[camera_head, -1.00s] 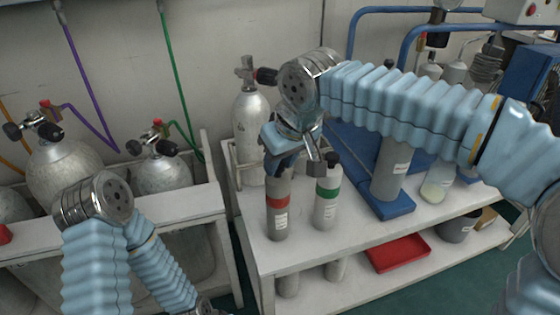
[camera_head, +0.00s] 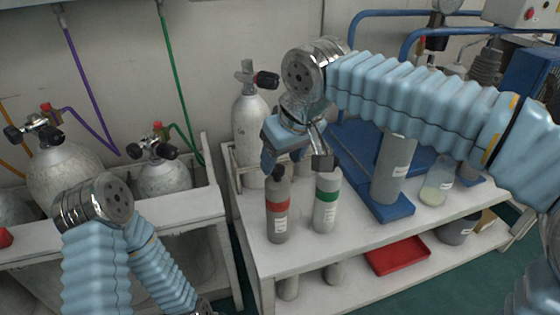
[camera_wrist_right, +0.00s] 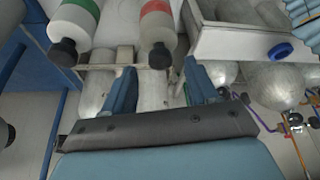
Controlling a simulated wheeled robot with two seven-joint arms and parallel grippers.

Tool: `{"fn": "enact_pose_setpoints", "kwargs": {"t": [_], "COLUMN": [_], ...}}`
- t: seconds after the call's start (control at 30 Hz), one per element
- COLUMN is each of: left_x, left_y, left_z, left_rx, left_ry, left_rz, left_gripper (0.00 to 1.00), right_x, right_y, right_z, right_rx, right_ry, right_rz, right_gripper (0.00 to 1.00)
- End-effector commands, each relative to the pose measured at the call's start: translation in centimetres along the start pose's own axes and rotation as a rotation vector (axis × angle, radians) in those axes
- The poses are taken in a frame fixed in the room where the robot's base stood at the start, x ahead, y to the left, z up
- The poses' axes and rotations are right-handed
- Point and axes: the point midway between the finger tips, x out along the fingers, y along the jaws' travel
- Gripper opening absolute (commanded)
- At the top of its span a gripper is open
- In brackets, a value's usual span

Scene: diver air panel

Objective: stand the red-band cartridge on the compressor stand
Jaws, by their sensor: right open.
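The grey red-band cartridge (camera_head: 278,212) stands upright at the front left of the white bench, beside the green-band cartridge (camera_head: 326,205). My right gripper (camera_head: 296,162) is open and empty, just above and behind the red-band cartridge's top. In the right wrist view, the red-band cartridge (camera_wrist_right: 156,22) points its black cap toward the gap between the open fingers (camera_wrist_right: 162,88), apparently just beyond the tips. The green-band cartridge (camera_wrist_right: 82,18) is to its left there. A blue base (camera_head: 393,210) holds a plain grey cylinder; I cannot tell whether it is the compressor stand. My left gripper is not in view.
A tall silver tank (camera_head: 250,125) stands behind the cartridges. A clear jar (camera_head: 437,185) stands right of the grey cylinder (camera_head: 393,170). A red tray (camera_head: 398,256) lies on the lower shelf. Tanks with valves stand in the left rack (camera_head: 180,222). The bench front by the cartridges is clear.

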Motion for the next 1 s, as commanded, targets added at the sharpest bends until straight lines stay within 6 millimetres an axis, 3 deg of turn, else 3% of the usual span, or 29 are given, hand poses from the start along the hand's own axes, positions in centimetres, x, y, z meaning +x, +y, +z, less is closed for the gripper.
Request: {"fn": "enact_pose_setpoints", "kwargs": {"t": [0.2,0.4,1.0], "left_x": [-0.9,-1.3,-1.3], "left_y": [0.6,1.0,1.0], "left_z": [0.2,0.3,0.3], "left_rx": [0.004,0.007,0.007], "left_ry": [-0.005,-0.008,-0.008], "left_rz": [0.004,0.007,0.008], "left_gripper": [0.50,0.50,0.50], "right_x": [-5.5,-8.7,-9.5], "right_y": [0.0,-0.1,0.0], "right_z": [-0.2,-0.1,0.0], "right_rx": [0.000,-0.001,-0.001], "right_ry": [0.005,0.002,0.000], "right_rz": [0.000,-0.001,-0.001], "right_gripper": [0.58,0.58,0.58]}}
